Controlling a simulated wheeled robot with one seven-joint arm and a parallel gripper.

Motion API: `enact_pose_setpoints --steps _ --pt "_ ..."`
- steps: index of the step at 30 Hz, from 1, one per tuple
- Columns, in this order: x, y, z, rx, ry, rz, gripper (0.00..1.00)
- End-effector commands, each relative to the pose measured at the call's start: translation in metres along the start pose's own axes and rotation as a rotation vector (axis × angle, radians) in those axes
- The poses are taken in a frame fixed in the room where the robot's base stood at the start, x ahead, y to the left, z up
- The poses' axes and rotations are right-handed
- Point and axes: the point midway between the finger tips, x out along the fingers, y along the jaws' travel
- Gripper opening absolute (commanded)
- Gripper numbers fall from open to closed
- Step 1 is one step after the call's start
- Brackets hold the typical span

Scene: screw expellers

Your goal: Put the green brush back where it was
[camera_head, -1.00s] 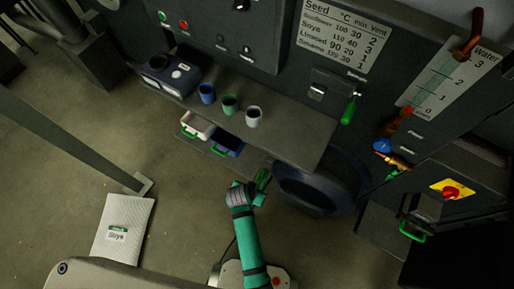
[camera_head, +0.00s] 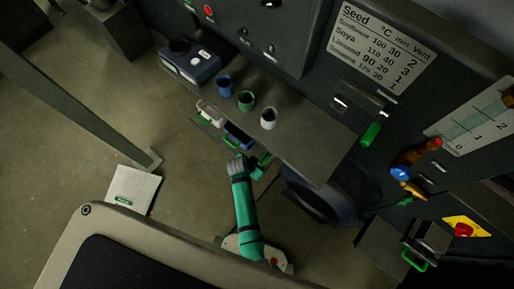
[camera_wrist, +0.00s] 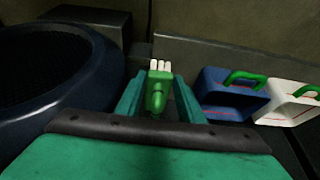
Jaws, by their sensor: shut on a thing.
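The green brush (camera_wrist: 157,92), with pale bristle tufts at its far end, is held between the two fingers of my gripper (camera_wrist: 156,84) in the wrist view. My gripper is shut on its green body, and the bristles point away from me. In the head view my gripper (camera_head: 258,165) is low, in front of the shelf, between the bins and the dark round tub. Only a little of the brush shows there. No empty place for the brush can be made out clearly.
A blue bin (camera_wrist: 232,95) and a white bin (camera_wrist: 290,103), both with green handles, stand right of my gripper. A dark round tub (camera_wrist: 60,75) is close on the left. Above, the shelf (camera_head: 305,145) carries blue, green and white cups. A sack (camera_head: 132,188) lies on the floor.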

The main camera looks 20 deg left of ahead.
Motion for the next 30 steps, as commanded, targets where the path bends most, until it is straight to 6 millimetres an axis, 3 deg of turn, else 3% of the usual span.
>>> enact_pose_setpoints --steps 3,9,15,22,30 --pt "0.023 -0.01 -0.004 0.0 -0.001 0.002 0.1" --pt "0.046 -0.02 -0.008 -0.003 -0.001 0.002 0.1" --pt "0.058 -0.025 -0.01 -0.003 -0.001 0.001 0.1" --pt "0.081 -0.024 0.001 -0.003 -0.001 0.001 0.1" --pt "0.084 -0.024 0.002 -0.003 0.0 0.0 0.1"
